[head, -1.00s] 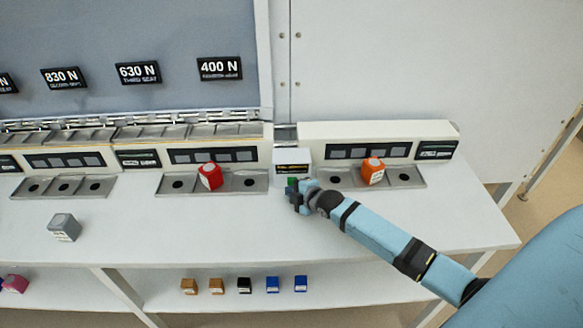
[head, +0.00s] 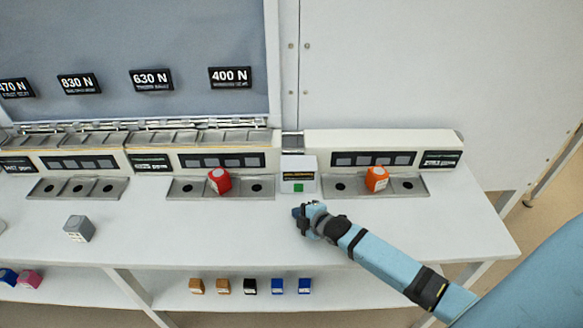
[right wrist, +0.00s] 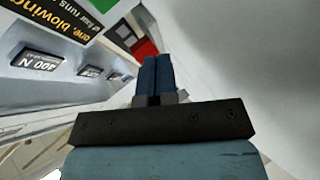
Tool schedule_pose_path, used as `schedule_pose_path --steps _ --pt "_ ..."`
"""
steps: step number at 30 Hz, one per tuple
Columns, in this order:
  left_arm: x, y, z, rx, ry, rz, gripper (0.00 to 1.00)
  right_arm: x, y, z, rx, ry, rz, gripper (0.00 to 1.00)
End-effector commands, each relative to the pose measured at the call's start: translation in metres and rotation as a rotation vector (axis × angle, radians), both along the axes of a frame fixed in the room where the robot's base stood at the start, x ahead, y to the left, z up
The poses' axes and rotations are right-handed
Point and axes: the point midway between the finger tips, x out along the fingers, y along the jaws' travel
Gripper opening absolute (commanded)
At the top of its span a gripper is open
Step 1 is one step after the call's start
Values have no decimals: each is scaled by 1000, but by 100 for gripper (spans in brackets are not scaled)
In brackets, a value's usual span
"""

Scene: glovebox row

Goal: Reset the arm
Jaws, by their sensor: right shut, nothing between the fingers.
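My right arm reaches in from the right in the head view, over the white bench. My right gripper (head: 302,212) is just in front of a small white box with a green button (head: 298,188), apart from it. In the right wrist view its two blue fingers (right wrist: 154,75) are closed together with nothing between them. My left gripper is not in view.
A red block (head: 219,181) and an orange block (head: 376,179) sit in the metal socket trays. A grey block (head: 79,228) stands on the bench (head: 190,235) at left. Several small blocks lie on the lower shelf (head: 175,290). The bench front is mostly clear.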

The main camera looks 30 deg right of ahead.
Motion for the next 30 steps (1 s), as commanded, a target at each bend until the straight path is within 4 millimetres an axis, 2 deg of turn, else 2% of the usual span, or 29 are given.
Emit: schedule_pose_path --steps 8,11,14,18,21,24,30 --pt "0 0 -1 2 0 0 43 0 0 0 0 0 0 0" --pt "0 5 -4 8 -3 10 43 -16 14 0 53 53 -23 0" --pt "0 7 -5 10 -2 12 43 -51 39 5 168 177 -92 0" --pt "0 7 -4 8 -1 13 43 -124 72 25 366 407 -282 0" --pt "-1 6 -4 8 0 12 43 -165 81 41 458 521 -414 0" --pt "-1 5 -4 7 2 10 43 -197 85 56 524 602 -527 0" --pt "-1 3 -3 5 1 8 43 -248 88 83 618 717 -724 0"
